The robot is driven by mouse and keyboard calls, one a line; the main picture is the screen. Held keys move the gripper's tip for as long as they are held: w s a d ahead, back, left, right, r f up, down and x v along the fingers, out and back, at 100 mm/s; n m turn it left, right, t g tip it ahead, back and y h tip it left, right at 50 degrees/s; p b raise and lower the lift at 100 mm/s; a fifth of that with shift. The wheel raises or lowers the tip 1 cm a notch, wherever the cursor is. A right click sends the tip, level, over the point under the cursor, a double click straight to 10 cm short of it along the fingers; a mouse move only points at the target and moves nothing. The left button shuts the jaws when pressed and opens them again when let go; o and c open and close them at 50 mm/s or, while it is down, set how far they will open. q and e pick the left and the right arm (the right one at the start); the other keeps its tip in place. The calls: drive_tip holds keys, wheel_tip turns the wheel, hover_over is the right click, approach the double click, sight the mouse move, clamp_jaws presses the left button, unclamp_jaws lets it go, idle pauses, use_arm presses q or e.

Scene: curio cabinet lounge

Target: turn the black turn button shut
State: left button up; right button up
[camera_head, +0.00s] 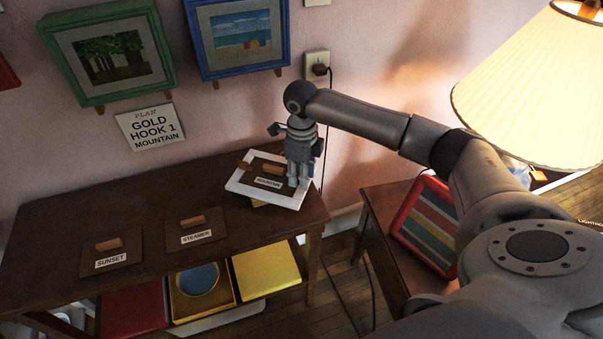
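A white picture frame (237,187) lies back up on the right end of the dark wooden cabinet top. Its brown back panel (255,169) has a wooden grip and a "MOUNTAIN" label. A small brown tab shows at the frame's upper left edge. I cannot make out the black turn button; it may be hidden behind my gripper. My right gripper (299,180) points down over the frame's right side, fingers at or just above it. I cannot tell if they touch anything or are open. My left gripper is out of view.
Brown panels marked "STEAMER" (196,238) and "SUNSET" (112,263) lie on the cabinet top (145,205). Red, yellow and other frames sit on the shelf below. A striped picture (430,223) and a lamp (530,85) stand right. A sign (151,128) reads "GOLD HOOK 1 MOUNTAIN".

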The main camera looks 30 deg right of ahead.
wheel_tip(320, 180, up, 12)
idle(0.4)
drive_tip(key=shift+a+f, duration=0.1)
drive_tip(key=shift+f, duration=0.05)
